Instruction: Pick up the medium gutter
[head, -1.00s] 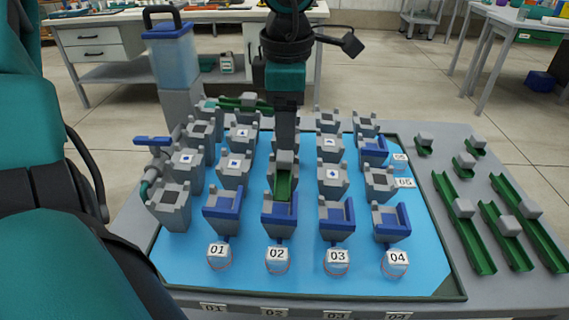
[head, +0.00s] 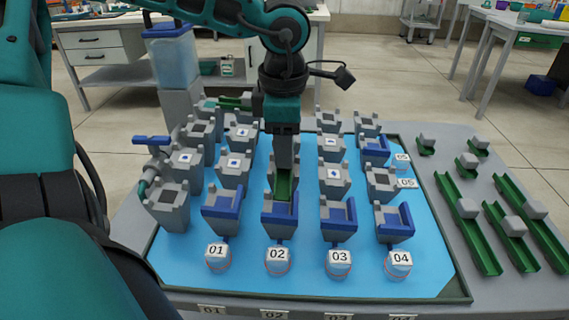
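A mid-length green gutter (head: 518,252) with a grey block on it lies on the grey table at the right, between two longer green gutters (head: 480,248) (head: 549,238). Another green gutter (head: 284,186) sits in the grey tower behind label 02; its full length is hidden. My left gripper (head: 284,166) points straight down over this gutter, at about where its grey block was visible earlier. The fingertips overlap the block's place, so I cannot tell whether they are open or shut on it. My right gripper is not in view.
Several grey towers, some with blue tops (head: 338,216), crowd the blue mat (head: 320,276) around my gripper. A blue-topped tank (head: 173,58) stands at the back left. Three short green gutters (head: 467,168) lie at the right. A green piece (head: 232,101) lies across the back towers.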

